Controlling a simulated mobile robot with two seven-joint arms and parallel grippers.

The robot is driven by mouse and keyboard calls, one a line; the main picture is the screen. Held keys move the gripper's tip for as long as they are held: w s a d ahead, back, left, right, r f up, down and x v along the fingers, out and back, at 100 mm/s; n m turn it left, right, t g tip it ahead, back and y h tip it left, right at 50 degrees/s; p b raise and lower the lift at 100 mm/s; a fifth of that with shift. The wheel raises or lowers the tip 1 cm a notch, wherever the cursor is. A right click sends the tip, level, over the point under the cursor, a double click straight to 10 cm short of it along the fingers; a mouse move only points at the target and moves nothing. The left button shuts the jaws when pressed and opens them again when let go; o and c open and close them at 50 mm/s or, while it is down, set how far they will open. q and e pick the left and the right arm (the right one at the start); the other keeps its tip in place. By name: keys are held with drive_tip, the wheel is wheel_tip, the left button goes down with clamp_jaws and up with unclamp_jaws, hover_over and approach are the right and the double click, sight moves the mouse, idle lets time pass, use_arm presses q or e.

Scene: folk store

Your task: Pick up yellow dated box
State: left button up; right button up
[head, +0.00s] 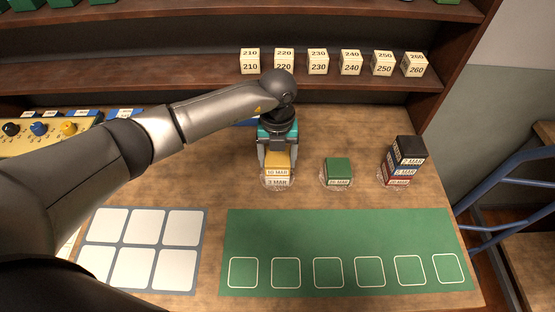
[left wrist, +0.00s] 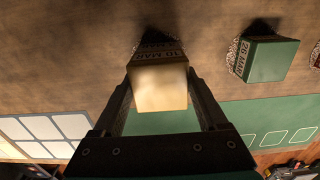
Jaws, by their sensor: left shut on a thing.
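The yellow dated box (head: 277,161) has a pale front label that seems to read 10 MAR. It sits at the top of a small stack, over a pale box (head: 277,181) labelled 3 MAR. My left gripper (head: 278,154) comes down from above with its fingers on either side of the yellow box and is shut on it. In the left wrist view the yellow box's top (left wrist: 160,88) fills the space between the fingers. I cannot tell whether the yellow box is clear of the one below. My right gripper is not in view.
A green dated box (head: 338,171) stands alone to the right. A stack of dark, blue and red boxes (head: 407,151) stands farther right. A green mat (head: 340,236) with outlined squares and a grid board (head: 150,213) lie in front. Numbered blocks (head: 318,62) line the shelf behind.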

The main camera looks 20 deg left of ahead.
use_arm(q)
drive_tip(key=c, duration=0.5)
